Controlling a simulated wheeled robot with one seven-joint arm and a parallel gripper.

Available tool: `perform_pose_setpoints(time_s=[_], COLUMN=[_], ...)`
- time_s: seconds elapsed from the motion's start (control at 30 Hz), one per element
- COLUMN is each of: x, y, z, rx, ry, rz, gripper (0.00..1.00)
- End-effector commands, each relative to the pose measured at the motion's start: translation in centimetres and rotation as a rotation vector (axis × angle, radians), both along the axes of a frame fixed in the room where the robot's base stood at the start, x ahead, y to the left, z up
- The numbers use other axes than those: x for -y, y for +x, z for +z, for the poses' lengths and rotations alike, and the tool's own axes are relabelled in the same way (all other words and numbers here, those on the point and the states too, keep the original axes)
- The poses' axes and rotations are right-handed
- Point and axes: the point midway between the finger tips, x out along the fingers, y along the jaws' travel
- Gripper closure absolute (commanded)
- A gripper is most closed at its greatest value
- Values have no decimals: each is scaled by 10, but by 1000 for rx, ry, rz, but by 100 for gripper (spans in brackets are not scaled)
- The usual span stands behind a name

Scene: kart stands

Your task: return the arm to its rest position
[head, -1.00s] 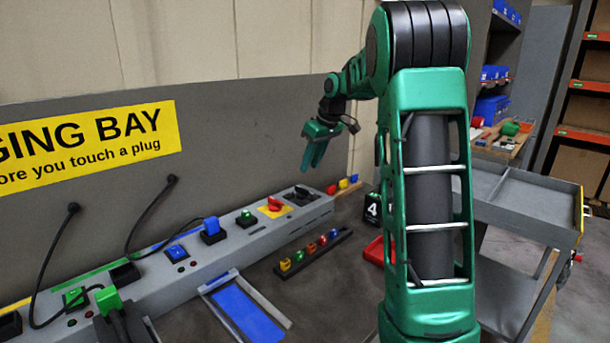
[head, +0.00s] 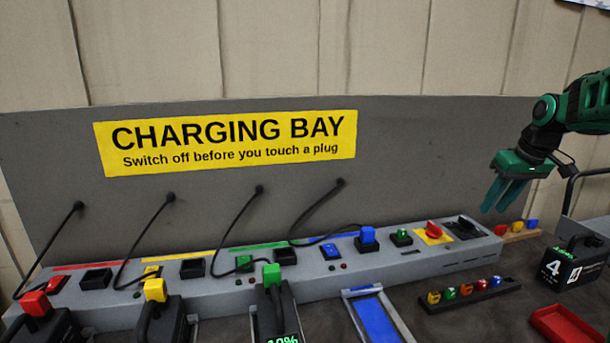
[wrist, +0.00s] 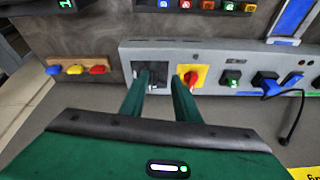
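My gripper (head: 497,205) hangs from my green arm (head: 590,105) at the right of the head view. It is above the right end of the grey charging strip (head: 330,285), in the air. In the wrist view, my gripper's two green fingers (wrist: 158,95) stand apart with nothing between them. Beyond their tips are a dark socket block (wrist: 150,72) and the red rotary switch (wrist: 191,78) on its yellow plate. The fingers look clear of both. Most of my arm is outside the head view.
Plugs with red (head: 35,303), yellow (head: 154,288), green (head: 271,274) and blue (head: 367,235) tops line the bay, with hanging cables. A black battery marked 4 (head: 572,268), a red tray (head: 565,330) and a blue-floored tray (head: 380,320) are at the right. The air around my gripper looks free.

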Motion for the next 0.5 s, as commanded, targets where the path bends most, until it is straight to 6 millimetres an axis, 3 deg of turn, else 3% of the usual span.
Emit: perform_pose_setpoints(time_s=[0.03, 0.27, 0.5], x=[-10, -42, -75], y=[-24, -136, -258], z=[-1, -24, -65], rx=[-18, -127, -247], ry=[10, 46, 62], rz=[-42, -251, -450], gripper=[71, 71, 71])
